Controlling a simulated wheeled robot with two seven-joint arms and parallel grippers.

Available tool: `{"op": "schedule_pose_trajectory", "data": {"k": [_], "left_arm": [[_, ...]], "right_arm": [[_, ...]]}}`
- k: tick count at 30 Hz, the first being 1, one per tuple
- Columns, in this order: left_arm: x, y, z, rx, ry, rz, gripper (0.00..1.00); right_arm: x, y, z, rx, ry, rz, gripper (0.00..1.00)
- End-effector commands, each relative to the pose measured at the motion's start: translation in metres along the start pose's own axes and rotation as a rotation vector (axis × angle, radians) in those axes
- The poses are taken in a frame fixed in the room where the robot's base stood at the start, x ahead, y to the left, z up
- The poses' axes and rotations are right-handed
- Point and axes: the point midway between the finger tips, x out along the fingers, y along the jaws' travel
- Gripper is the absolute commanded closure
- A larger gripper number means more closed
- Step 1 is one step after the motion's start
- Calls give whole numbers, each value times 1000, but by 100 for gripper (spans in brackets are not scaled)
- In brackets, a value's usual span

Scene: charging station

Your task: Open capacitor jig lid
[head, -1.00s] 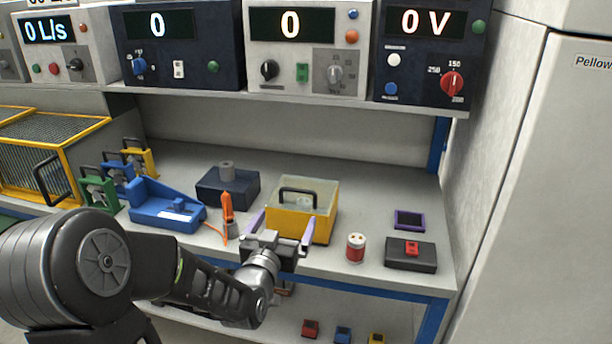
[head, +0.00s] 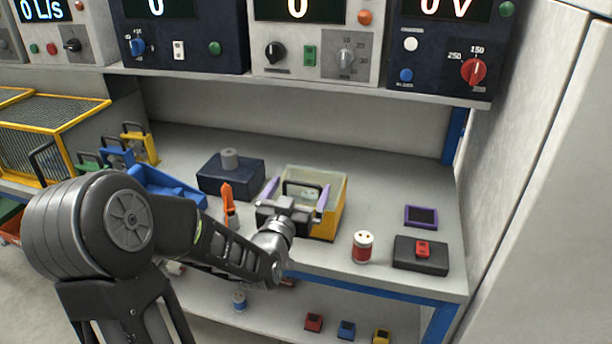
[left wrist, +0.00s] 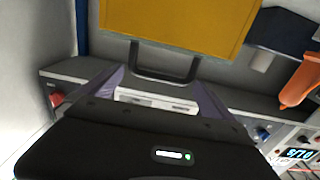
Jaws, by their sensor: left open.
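The capacitor jig is a yellow box (head: 325,226) with a clear, pale lid (head: 328,181) and a black handle (head: 303,185), in the middle of the bench. The lid looks shut, though my gripper hides part of the front. My left gripper (head: 296,194) is open and empty at the jig's near side, its purple fingers to either side of the handle. In the left wrist view the jig's yellow face (left wrist: 185,22) and the U-shaped handle (left wrist: 160,77) are just beyond the spread fingertips (left wrist: 160,80). I cannot tell whether a finger touches it. My right gripper is out of view.
An orange tool (head: 227,200) and a dark block (head: 230,178) stand left of the jig. A red and white capacitor (head: 362,246) and a black box (head: 421,255) are to its right. The instrument shelf (head: 300,86) overhangs the back.

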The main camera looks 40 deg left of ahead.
Motion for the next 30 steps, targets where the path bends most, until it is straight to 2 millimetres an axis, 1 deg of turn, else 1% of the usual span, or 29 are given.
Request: {"op": "schedule_pose_trajectory", "data": {"k": [3, 9, 13, 21, 30], "left_arm": [[20, 0, -1, -2, -1, -1, 0], [47, 0, -1, -2, 0, -1, 0], [55, 0, 0, -2, 0, -1, 0], [56, 0, 0, -1, 0, -1, 1], [55, 0, 0, -1, 0, -1, 25]], "right_arm": [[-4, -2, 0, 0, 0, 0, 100], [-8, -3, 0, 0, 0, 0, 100], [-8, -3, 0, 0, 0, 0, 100], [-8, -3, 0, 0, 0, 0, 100], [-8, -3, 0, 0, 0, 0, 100]]}}
